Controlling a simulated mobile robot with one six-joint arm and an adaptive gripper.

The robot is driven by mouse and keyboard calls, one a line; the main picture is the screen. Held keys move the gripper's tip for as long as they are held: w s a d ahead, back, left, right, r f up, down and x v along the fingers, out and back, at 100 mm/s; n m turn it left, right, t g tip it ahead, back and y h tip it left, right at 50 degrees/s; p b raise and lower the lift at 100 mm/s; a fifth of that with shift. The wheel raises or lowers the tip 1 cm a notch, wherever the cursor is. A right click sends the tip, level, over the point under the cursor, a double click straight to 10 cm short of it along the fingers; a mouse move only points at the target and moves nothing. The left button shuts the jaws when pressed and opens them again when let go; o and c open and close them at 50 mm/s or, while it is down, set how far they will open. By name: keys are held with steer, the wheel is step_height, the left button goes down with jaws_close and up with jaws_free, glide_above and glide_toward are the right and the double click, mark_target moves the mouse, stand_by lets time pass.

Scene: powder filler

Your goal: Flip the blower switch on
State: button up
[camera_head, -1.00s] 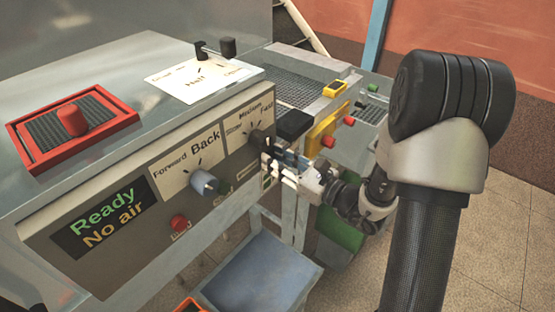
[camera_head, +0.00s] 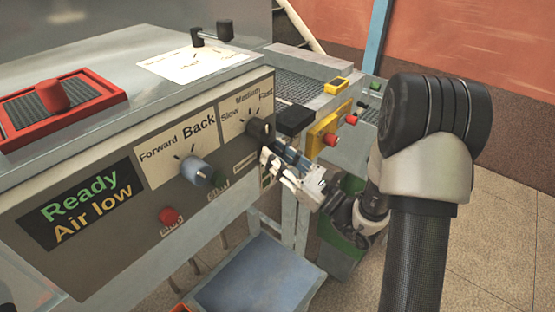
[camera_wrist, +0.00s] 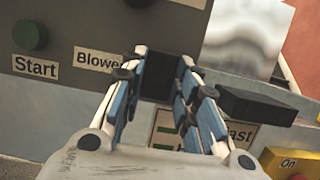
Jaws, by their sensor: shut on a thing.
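The Blower label (camera_wrist: 98,59) is on the front panel in the wrist view, partly covered by a finger of my gripper (camera_wrist: 160,68). Just right of it, the black blower switch (camera_wrist: 159,77) sits between my two fingers, which are closed on its sides. In the head view my gripper (camera_head: 267,156) is at the right end of the panel, below the black speed knob, and hides the switch. The panel display (camera_head: 83,204) reads "Ready" and "Air low".
The blue-grey Forward/Back knob (camera_head: 196,171), red button (camera_head: 170,215) and green Start button (camera_wrist: 30,36) are left of my gripper. The black speed knob (camera_head: 259,130) is close above. A black block (camera_wrist: 257,104) and a yellow On box (camera_wrist: 290,163) stand close on the right.

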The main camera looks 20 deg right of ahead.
steer(key=o, duration=1.1)
steer(key=shift+c, duration=0.2)
steer(key=v, duration=1.2)
